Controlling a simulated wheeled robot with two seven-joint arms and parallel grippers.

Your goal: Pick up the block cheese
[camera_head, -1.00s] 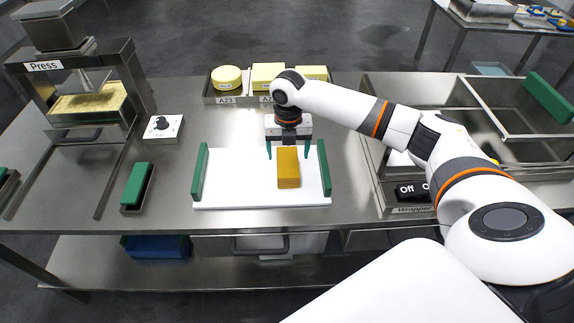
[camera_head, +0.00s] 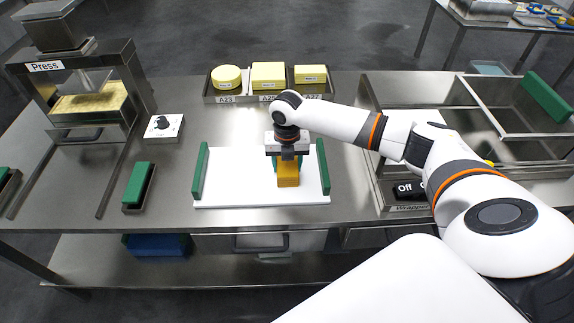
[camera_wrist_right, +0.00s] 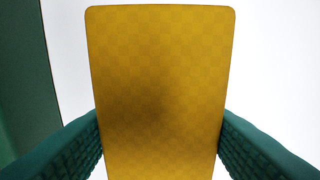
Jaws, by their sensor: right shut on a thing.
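The block cheese (camera_head: 288,175) is an orange-yellow block on the white board (camera_head: 232,180) in the middle of the table. My right gripper (camera_head: 288,163) is above it, pointing down, with its green fingers around the block. In the right wrist view the block (camera_wrist_right: 160,90) fills the middle, and the two green fingers of my right gripper (camera_wrist_right: 160,140) press against its left and right sides. The gripper and wrist hide the block's back part in the head view. The block appears to rest on the board. My left gripper is not in view.
The white board has green side rails (camera_head: 200,172). Behind stands a tray (camera_head: 209,96) with several pale yellow cheeses. The press (camera_head: 88,98) is at the left, with a dial box (camera_head: 163,127) beside it. The wrapper (camera_head: 405,189) is at the right.

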